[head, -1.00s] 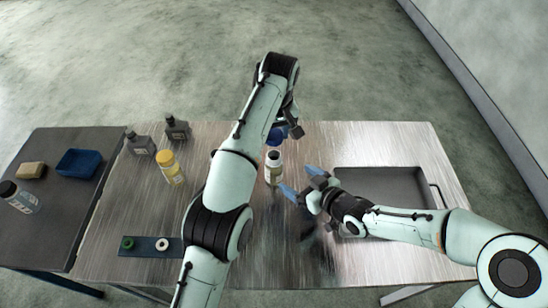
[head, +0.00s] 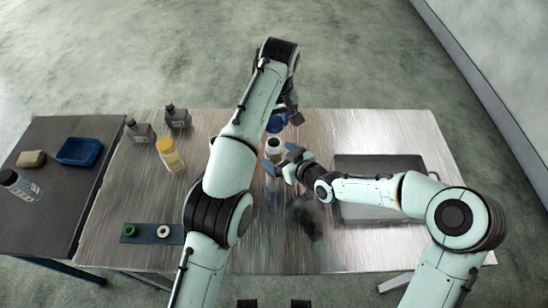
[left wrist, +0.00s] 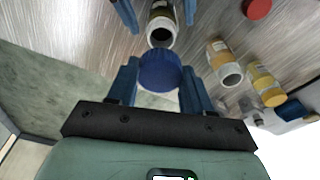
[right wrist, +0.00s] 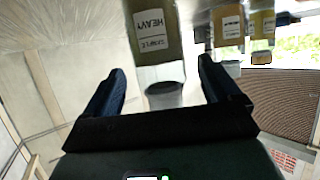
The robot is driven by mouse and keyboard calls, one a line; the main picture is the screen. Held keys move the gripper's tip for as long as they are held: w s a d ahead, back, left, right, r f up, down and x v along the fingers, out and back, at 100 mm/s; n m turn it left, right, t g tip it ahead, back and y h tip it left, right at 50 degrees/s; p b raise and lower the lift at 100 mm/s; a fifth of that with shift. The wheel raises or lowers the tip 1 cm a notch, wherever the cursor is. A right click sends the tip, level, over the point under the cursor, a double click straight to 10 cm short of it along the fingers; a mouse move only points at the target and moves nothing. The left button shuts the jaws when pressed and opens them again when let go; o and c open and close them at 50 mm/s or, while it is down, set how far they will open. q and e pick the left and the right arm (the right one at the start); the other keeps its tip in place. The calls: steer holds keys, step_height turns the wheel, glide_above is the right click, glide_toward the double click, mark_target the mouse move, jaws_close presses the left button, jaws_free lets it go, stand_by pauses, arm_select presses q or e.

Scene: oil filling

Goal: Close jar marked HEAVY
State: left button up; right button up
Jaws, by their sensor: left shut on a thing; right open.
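The jar marked HEAVY (right wrist: 151,30) stands open on the metal table; its label reads upside down in the right wrist view. In the head view its pale open top (head: 274,146) shows, with the body mostly hidden by my right gripper. My left gripper (head: 282,118) is shut on a blue lid (left wrist: 160,70), held above and behind the jar, apart from its dark open mouth (left wrist: 161,32). My right gripper (right wrist: 160,85) is open, with a finger on each side of the jar in the left wrist view. I cannot tell whether they touch it.
A grey tray (head: 345,213) lies at the table's right. A yellow-topped bottle (head: 171,157) and two dark bottles (head: 140,132) (head: 177,118) stand left. A dark strip (head: 130,238) with a green and a white ring lies front left. A side table holds a blue tray (head: 80,152).

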mark_target(274, 143)
steer(key=shift+x, duration=1.45)
steer(key=c, duration=1.5)
arm_select(q)
steer(key=shift+f, duration=2.5)
steer(key=shift+f, duration=0.1)
steer(key=shift+f, duration=0.8)
steer(key=shift+f, duration=0.55)
arm_select(e)
jaws_close()
arm_select(q)
steer(key=m, duration=0.3)
steer(key=shift+h, duration=0.3)
